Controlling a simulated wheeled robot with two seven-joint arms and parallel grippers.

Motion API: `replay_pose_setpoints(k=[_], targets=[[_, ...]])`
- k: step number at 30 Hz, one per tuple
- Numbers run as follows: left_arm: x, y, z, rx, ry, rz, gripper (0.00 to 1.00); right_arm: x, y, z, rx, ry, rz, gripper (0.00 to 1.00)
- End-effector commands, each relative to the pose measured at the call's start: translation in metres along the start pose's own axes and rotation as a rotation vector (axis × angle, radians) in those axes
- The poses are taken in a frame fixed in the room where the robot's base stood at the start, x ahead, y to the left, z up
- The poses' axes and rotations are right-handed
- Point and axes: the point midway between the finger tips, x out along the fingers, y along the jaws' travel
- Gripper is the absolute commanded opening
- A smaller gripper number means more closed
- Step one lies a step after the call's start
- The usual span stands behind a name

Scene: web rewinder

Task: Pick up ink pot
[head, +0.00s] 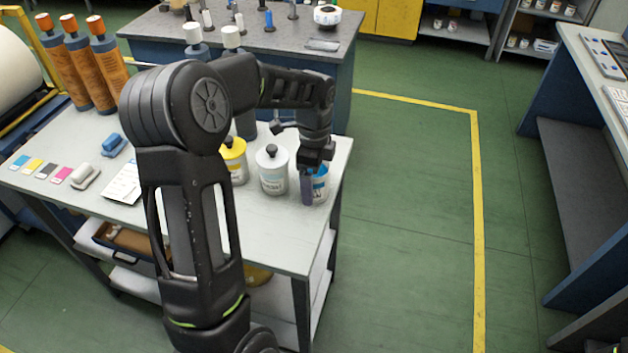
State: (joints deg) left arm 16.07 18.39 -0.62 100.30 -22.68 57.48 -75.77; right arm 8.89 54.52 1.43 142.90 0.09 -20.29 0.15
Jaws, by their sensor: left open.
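Ink pots stand in a row near the right end of the white-topped table (255,238). One is yellow (235,162), one is whitish with a dark knob on its lid (272,172), and one is blue (321,184) near the table's right edge. My left gripper (311,182) points down at the blue pot and is open. One finger shows in front of the pot's left side. The gripper hides part of this pot, and I cannot tell whether the fingers touch it. My right gripper is not in view.
A grey bench (290,38) is at the back. Green floor (410,220) is clear to the right.

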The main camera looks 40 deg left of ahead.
Motion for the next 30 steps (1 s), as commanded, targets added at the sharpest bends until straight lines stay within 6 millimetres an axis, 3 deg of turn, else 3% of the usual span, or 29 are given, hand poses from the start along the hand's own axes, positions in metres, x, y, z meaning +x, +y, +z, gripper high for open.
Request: replay_pose_setpoints(k=[15, 30], targets=[[-0.0006, -0.0001, 0.0001, 0.000, 0.000, 0.000, 0.88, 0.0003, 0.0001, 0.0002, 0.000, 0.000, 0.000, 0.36], [-0.0006, -0.0001, 0.0000, 0.000, 0.000, 0.000, 0.48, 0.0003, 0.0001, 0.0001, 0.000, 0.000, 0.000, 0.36]])
